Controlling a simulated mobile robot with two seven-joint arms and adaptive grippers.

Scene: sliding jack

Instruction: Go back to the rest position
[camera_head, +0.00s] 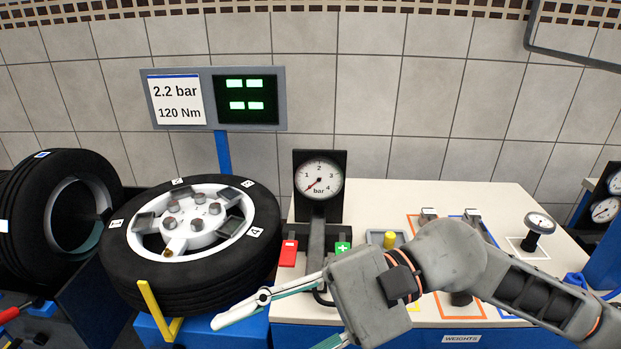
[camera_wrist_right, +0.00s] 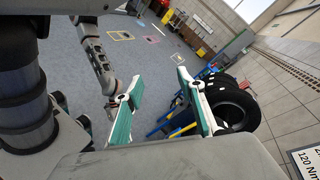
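My right gripper (camera_head: 268,335) reaches in from the right in the head view, low in front of the workbench and the wheel. Its fingers are spread; the lower one is partly cut off by the frame's bottom edge. In the right wrist view the right gripper (camera_wrist_right: 160,76) shows two teal-padded fingers wide apart with nothing between them. A grey arm, seemingly my left one, hangs at the left of the wrist view. Its end, my left gripper (camera_wrist_right: 110,92), is too small and partly covered to read. The head view does not show the left gripper.
A wheel (camera_head: 255,200) lies on a blue stand, with a yellow bracket (camera_head: 155,310) at its front. A gauge (camera_head: 319,178) stands behind my right gripper. Open grey floor (camera_wrist_right: 150,65) shows in the wrist view.

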